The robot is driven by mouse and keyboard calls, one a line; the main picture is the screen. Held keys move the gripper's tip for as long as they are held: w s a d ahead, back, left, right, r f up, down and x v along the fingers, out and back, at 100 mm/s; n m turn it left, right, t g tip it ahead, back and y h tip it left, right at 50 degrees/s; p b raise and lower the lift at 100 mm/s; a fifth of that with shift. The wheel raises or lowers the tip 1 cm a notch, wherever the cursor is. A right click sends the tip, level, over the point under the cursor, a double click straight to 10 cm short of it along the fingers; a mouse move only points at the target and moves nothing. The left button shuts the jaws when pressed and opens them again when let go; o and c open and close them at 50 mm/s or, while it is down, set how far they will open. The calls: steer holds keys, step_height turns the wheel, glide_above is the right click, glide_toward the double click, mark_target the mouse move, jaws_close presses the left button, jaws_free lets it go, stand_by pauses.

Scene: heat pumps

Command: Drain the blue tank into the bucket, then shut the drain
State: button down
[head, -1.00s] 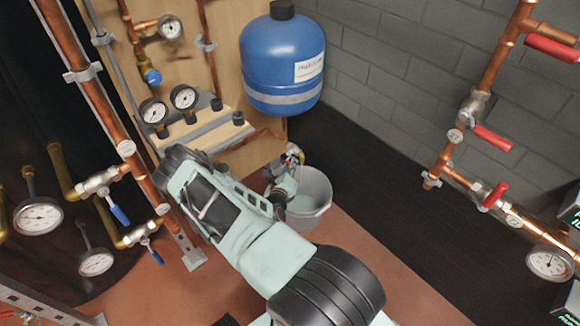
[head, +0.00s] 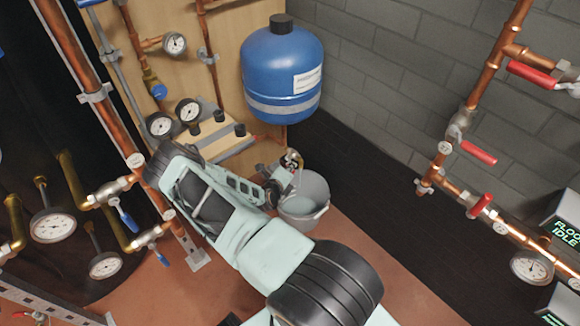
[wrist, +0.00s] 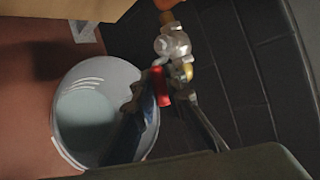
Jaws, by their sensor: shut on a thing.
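The blue tank (head: 283,72) hangs on the wooden panel in the head view, with a white label on its front. Below it, the drain valve (wrist: 175,48) has a red handle (wrist: 160,86). My gripper (wrist: 168,98) is at this handle, shut on it, one finger on each side in the wrist view. The grey bucket (head: 305,214) stands on the floor under the valve. It also shows in the wrist view (wrist: 72,135), with a pale, smooth surface inside that looks like liquid. No stream from the valve can be made out. My arm hides part of the pipework.
Copper pipes with red-handled valves (head: 477,153) run along the right. Gauges and blue-handled valves (head: 126,218) stand at the left. The wooden panel (head: 232,60) is behind the arm. Dark floor right of the bucket is clear.

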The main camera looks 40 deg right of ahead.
steer(key=c, duration=2)
jaws_free()
steer(key=shift+o, duration=0.2)
steer(key=v, duration=1.2)
steer(key=shift+a, duration=0.1)
